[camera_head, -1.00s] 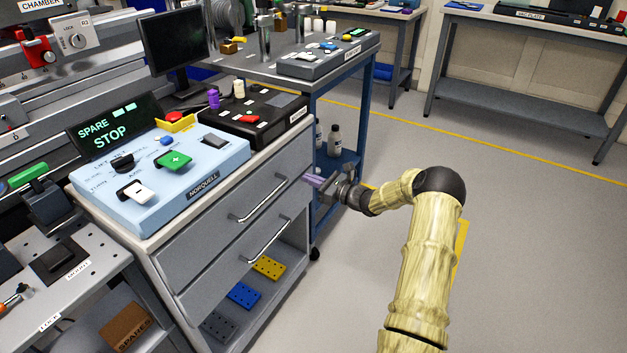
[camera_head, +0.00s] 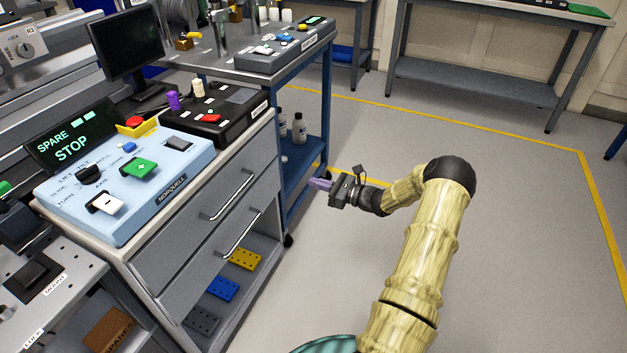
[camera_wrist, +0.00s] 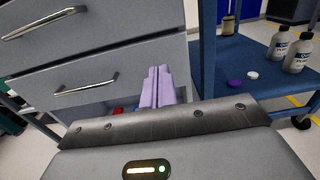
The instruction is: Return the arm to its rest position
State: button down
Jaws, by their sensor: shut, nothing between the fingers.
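My arm (camera_head: 413,255), pale yellow with dark joints, reaches out over the open floor to the right of the drawer cabinet. My gripper (camera_head: 320,184) is at its end, to the right of the cabinet and clear of it in the head view. In the wrist view its two lilac fingers (camera_wrist: 157,88) lie side by side, shut with nothing between them. Behind the fingers in that view are the cabinet's drawer fronts (camera_wrist: 110,40). No object is held.
The grey drawer cabinet (camera_head: 190,240) carries a light blue control panel (camera_head: 130,205). A blue cart (camera_head: 300,165) with bottles on its shelf (camera_wrist: 240,65) stands behind it. A grey bench (camera_head: 480,80) stands at the back. The floor to the right is free.

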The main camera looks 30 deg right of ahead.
jog(key=shift+w, duration=0.1)
jog(key=s+a+r+n+g, duration=0.1)
jog(key=s+a+n+g, duration=0.25)
jog(key=a, duration=0.25)
jog(key=s+a+n+g+h, duration=0.1)
jog(key=s+a+n+g, duration=0.1)
jog(key=a+n+g, duration=0.3)
jog(key=s+a+r+n+g, duration=0.1)
jog(key=s+a+n+g, duration=0.2)
jog(key=a, duration=0.4)
jog(key=s+a+r+n+h, duration=0.3)
jog(key=s+r+n+h, duration=0.2)
jog(key=s+n, duration=0.35)
jog(key=s+a+r+n+h, duration=0.3)
jog(key=s+r+n+h, duration=0.15)
jog(key=s+n, duration=0.45)
notch_tip(320, 180, up, 35)
jog(key=p, duration=3.5)
jog(key=shift+s+d, duration=0.15)
jog(key=shift+s, duration=0.2)
